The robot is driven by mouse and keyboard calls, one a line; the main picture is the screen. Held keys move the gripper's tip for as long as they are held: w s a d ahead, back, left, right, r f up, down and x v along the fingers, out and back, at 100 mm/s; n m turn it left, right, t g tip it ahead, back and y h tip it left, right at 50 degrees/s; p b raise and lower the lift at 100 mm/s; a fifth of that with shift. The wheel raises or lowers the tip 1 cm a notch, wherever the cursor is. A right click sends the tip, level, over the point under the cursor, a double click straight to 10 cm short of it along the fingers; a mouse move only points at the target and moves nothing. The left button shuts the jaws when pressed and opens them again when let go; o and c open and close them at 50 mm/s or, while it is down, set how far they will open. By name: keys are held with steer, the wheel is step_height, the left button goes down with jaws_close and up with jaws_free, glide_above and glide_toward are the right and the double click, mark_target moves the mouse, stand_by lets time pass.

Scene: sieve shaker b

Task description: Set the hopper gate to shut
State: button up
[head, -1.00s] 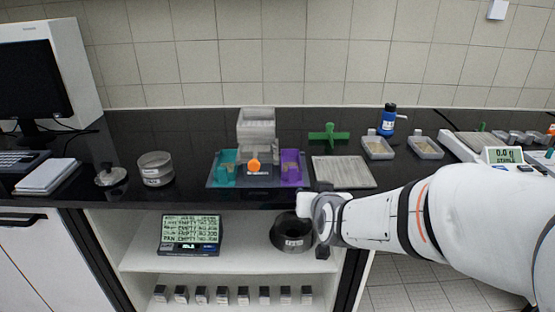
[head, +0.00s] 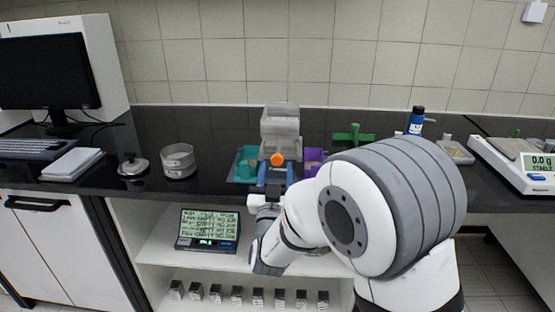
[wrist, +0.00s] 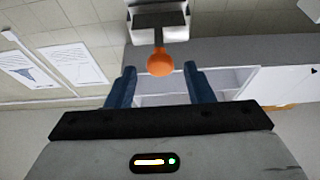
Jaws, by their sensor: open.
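The hopper (head: 280,122) is a pale grey box at the back middle of the black bench. An orange ball knob (head: 277,159) is on its front, and I take it as the gate handle. In the wrist view the orange knob (wrist: 160,63) hangs on a thin dark stem under a whitish block (wrist: 158,22). My gripper (wrist: 160,85) is open, its two blue fingers apart, with the knob centred between and just beyond the fingertips in the picture. In the head view my gripper (head: 277,174) is just below the knob. Contact cannot be seen.
A sieve (head: 178,161) and a lid (head: 133,166) stand to the left. A small display (head: 208,230) is on the shelf below. A scale (head: 520,165) is at the right.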

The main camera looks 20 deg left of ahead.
mark_target(277, 163)
steer(key=shift+x, duration=1.95)
jaws_close()
